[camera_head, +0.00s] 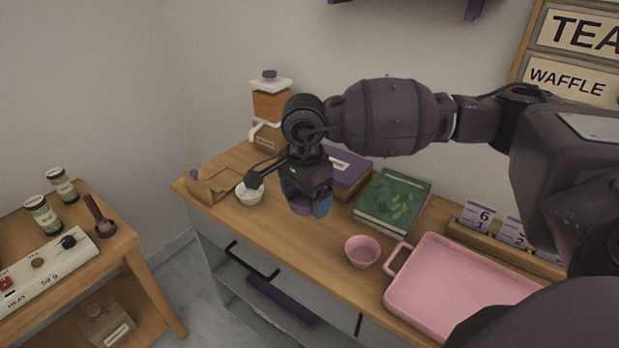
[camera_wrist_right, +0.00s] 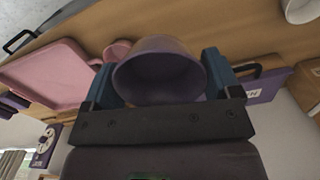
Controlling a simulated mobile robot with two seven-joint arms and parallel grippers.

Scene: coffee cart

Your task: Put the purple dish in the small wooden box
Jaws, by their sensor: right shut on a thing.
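The purple dish (camera_wrist_right: 158,72) is a small round bowl held between the blue fingers of my right gripper (camera_wrist_right: 165,85). In the head view, the right gripper (camera_head: 308,203) points down over the counter, and a part of the purple dish (camera_head: 299,208) shows between its fingers. The dish looks to be above the counter top, but the gap is hard to judge. A light-brown box-like thing (camera_head: 208,190) at the counter's left end may be the small wooden box; its opening is not clear. My left gripper is not in view.
A white bowl (camera_head: 249,196) stands between the brown thing and my gripper. A pink bowl (camera_head: 362,252) and a pink tray (camera_head: 425,262) stand to the right. A green book (camera_head: 393,200) and a purple box (camera_head: 347,170) lie behind. The counter's front middle is clear.

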